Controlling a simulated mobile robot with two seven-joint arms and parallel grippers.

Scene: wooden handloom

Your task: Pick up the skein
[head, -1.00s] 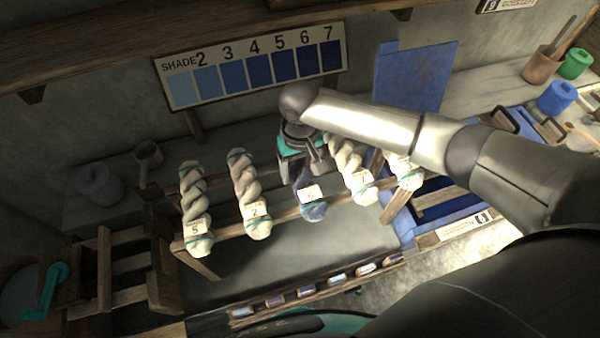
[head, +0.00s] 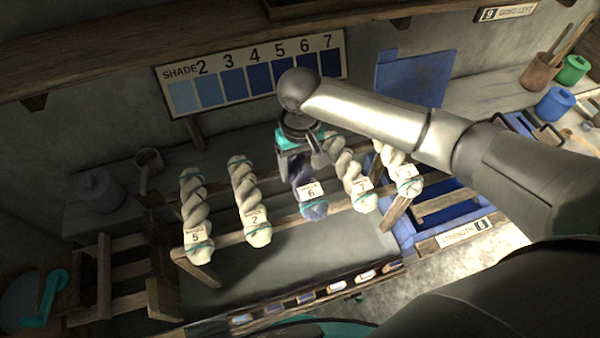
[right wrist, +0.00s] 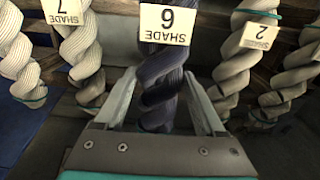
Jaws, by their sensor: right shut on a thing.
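The blue skein (head: 314,209) with a tag reading 6 hangs on the wooden rack (head: 232,238) between pale skeins. In the right wrist view the same blue skein (right wrist: 160,75) is twisted, with its "SHADE 6" tag towards me. My right gripper (head: 303,172) is at the upper part of this skein in the head view. In the right wrist view its two fingers (right wrist: 163,105) stand on either side of the skein and are shut on it. The gripper hides the skein's top in the head view. My left gripper is not in view.
Pale skeins tagged 5 (head: 195,215) and 2 (head: 250,200) hang to the left, and more pale skeins (head: 356,180) hang close on the right. A shade chart (head: 250,70) stands behind. A blue tray (head: 445,215) lies to the right.

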